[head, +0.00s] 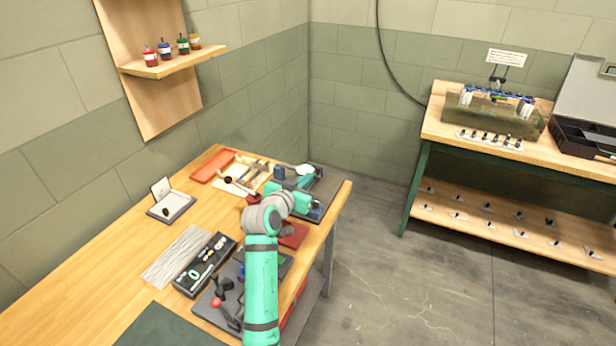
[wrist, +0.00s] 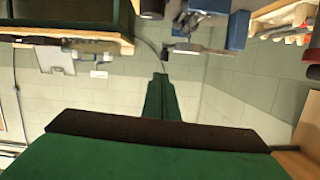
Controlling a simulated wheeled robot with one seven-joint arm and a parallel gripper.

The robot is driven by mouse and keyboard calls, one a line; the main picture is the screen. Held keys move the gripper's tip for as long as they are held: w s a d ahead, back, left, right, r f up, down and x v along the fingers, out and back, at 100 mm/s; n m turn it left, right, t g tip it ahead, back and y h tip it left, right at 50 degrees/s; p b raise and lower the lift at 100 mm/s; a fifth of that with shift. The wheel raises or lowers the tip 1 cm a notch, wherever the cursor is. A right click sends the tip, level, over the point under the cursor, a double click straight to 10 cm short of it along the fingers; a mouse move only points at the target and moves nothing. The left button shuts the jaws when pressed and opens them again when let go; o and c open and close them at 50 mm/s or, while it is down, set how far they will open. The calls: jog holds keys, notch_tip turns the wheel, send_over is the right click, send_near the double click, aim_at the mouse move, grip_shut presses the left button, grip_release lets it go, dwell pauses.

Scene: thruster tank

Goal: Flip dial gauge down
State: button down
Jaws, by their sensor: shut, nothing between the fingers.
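My gripper shows in the wrist view (wrist: 160,76) as two narrow green fingers pressed together, with nothing between them. In the head view it is hidden around the end of my arm, over the bench fixture. The fixture (head: 318,207) has a dark base and teal parts at the bench's far right corner, with a blue block (head: 279,173) on it. In the wrist view a blue block (wrist: 238,30) and a grey flat part (wrist: 195,50) lie beyond the fingertips, apart from them. I cannot clearly make out the dial gauge or which way it is turned.
The wooden bench (head: 110,265) holds an open small case (head: 171,200), a black parts tray (head: 205,264), a red-orange tray (head: 212,166) and several tools near the fixture. A second bench (head: 440,120) with a clear tank (head: 490,112) stands right. Open floor lies between.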

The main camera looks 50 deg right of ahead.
jog(key=v, duration=0.2)
jog(key=shift+a+r, duration=0.2)
jog(key=shift+a, duration=0.1)
jog(key=shift+w, duration=0.15)
dwell(0.3)
